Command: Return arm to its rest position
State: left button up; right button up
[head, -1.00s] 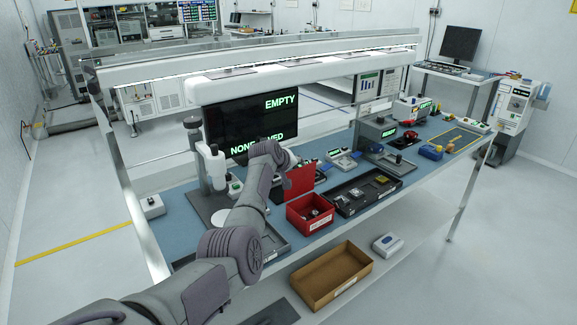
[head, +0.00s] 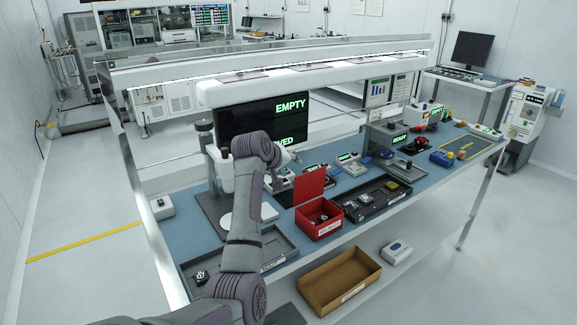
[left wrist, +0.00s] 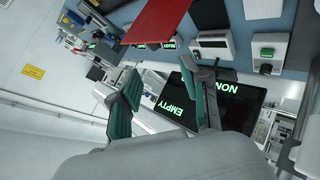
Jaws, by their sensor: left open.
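My left arm (head: 240,230) reaches up from the bottom of the head view, over the near-left part of the bench. Its gripper (head: 292,158) is small and partly hidden by the wrist, in front of the monitor (head: 235,122) reading EMPTY. In the left wrist view the two teal-padded fingers (left wrist: 162,82) stand apart with nothing held between them. The monitor (left wrist: 240,105) shows behind them, tilted in the picture. My right gripper is not in view.
An open red bin (head: 327,228) with a raised lid stands right of the arm. A grey tray (head: 278,248) lies partly behind the forearm. A black tray (head: 372,207) and several devices line the blue bench. A cardboard box (head: 360,266) sits below. Floor at left is clear.

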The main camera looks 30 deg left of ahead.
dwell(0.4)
pick_arm(q)
jog(key=s+d+f+m+g, duration=0.1)
jog(key=s+d+f+m, duration=0.1)
jog(key=s+d+f, duration=0.35)
jog(key=s+d+f+m+g, duration=0.2)
jog(key=s+f+m, duration=0.1)
jog(key=s+f, duration=0.5)
jog(key=s+d+f+m+g, duration=0.1)
jog(key=s+d+f+m, duration=0.1)
jog(key=s+d+f, duration=0.35)
jog(key=s+d+f+m+g, duration=0.1)
jog(key=s+d+m, duration=0.15)
jog(key=s, duration=0.55)
jog(key=s+d+f+m+g+h, duration=0.15)
jog(key=s+d, duration=0.25)
jog(key=s, duration=0.5)
jog(key=s+d+f+m+y, duration=0.15)
jog(key=s+d, duration=0.25)
jog(key=s, duration=0.4)
notch_tip(320, 180, down, 30)
jog(key=s+g+h+b, duration=0.1)
jog(key=s+g+b, duration=0.1)
jog(key=s+a+f+b, duration=0.1)
jog(key=s+a+f, duration=0.2)
jog(key=s+f, duration=1.2)
jog(key=shift+s+f+m+g+b, duration=0.3)
jog(key=shift+s+m+g, duration=0.15)
jog(key=shift+s, duration=0.1)
